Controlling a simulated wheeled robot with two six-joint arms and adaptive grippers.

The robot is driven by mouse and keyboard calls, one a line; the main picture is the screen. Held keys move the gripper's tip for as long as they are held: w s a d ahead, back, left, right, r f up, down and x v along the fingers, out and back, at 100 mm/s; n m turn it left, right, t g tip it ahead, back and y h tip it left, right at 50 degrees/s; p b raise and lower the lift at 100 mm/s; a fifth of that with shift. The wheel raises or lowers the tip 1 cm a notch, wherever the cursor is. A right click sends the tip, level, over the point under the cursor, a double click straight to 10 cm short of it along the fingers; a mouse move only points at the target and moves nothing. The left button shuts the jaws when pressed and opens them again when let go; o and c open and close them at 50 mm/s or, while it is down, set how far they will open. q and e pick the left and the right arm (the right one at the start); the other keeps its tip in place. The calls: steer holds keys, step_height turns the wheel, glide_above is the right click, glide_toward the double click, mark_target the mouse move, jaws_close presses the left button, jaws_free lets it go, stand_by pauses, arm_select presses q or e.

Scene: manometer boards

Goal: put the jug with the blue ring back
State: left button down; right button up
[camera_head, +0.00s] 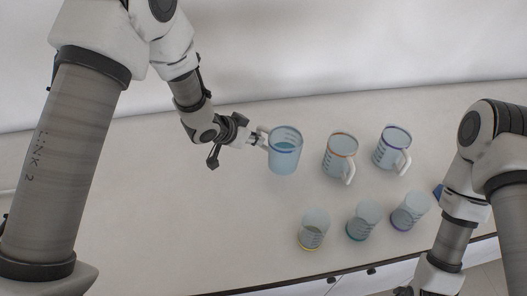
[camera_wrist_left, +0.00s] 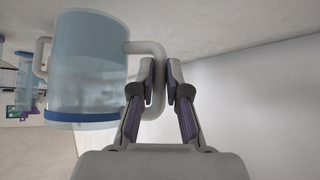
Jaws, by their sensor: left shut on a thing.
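A clear jug with a blue ring (camera_head: 284,160) and bluish liquid is at the left end of a row of jugs, roughly upright. My left gripper (camera_head: 259,138) is shut on its handle, from the left. In the left wrist view, the jug (camera_wrist_left: 90,65) fills the upper left, and the fingers of my left gripper (camera_wrist_left: 171,90) close on its pale handle. I cannot tell whether its base touches the table.
A jug with an orange-brown ring (camera_head: 340,157) and one with a purple-blue ring (camera_head: 391,150) stand to the right. Three small beakers with yellow (camera_head: 313,230), teal (camera_head: 362,222) and blue-violet (camera_head: 409,212) rings stand in front. The table (camera_head: 180,235) is clear at left.

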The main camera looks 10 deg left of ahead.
arm_select(q)
steer(key=f, duration=0.3)
steer(key=f+p, duration=0.1)
steer(key=f, duration=0.1)
steer(key=shift+w+f, duration=0.15)
steer(key=shift+w, duration=0.1)
steer(key=shift+s, duration=0.2)
steer(key=c, duration=1.3)
jaws_free()
steer(key=shift+o, duration=0.6)
steer(key=shift+f, duration=0.15)
